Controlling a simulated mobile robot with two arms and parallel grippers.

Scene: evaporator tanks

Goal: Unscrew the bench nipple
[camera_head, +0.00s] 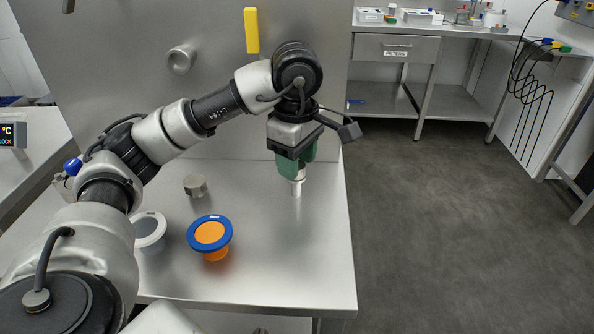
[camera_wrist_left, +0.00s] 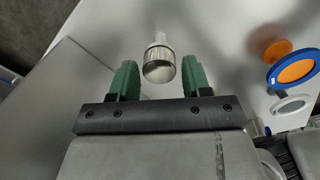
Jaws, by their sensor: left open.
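The bench nipple, a small silvery metal fitting (camera_head: 297,186), stands on the steel bench directly below my left gripper. In the left wrist view the nipple (camera_wrist_left: 158,64) shows its round, wider end toward the camera, between the lines of the two green fingers. My left gripper (camera_head: 297,168) points down over it, and its near finger hides part of it in the head view. In the left wrist view my left gripper (camera_wrist_left: 159,76) has its fingers wide apart, with a gap on each side of the nipple. My right gripper is not in view.
A blue and orange round piece (camera_head: 210,232), a white and grey one (camera_head: 149,229) and a short metal cylinder (camera_head: 195,185) stand left on the bench (camera_head: 300,275). A steel wall with a yellow handle (camera_head: 251,31) rises behind. The floor at right is clear.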

